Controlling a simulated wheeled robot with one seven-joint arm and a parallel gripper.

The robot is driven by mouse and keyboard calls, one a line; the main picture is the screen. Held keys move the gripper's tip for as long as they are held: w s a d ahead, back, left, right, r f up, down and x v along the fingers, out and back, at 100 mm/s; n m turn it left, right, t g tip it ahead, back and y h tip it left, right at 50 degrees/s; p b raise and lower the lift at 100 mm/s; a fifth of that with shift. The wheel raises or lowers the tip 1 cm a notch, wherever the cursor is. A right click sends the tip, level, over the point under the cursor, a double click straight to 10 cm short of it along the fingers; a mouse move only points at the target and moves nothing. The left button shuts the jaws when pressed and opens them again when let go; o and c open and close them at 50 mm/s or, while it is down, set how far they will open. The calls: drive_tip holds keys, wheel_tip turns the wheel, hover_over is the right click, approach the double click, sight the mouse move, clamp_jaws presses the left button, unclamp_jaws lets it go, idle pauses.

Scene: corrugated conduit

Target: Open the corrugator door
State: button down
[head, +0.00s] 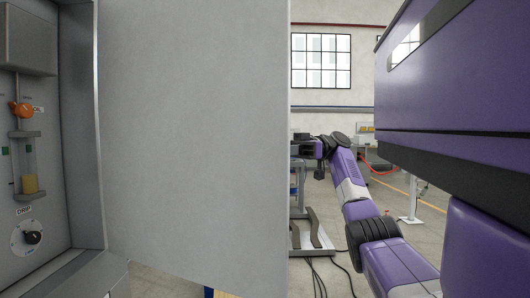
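The corrugator door (195,140) is a large plain grey panel filling the middle of the head view. It stands swung out from the grey cabinet (82,130) at the left, and the cabinet's inside shows beside it. My purple arm reaches along the right of the door's free edge. My gripper (304,148) is dark and small, at the far end of the arm by that edge. The door partly hides it, so I cannot tell whether its fingers are open or touch the door. Any handle on the door is hidden.
The cabinet holds an orange knob (22,110), an oil cup (27,165) and a dial (32,237) marked DRIP. Beyond the door are a grey metal stand (312,240), black cables (335,270) on the floor, and a windowed wall (321,60). Open floor shows at the right.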

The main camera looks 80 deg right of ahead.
idle(0.3)
drive_tip(key=c, duration=1.4)
unclamp_jaws()
drive_tip(key=shift+w, duration=0.1)
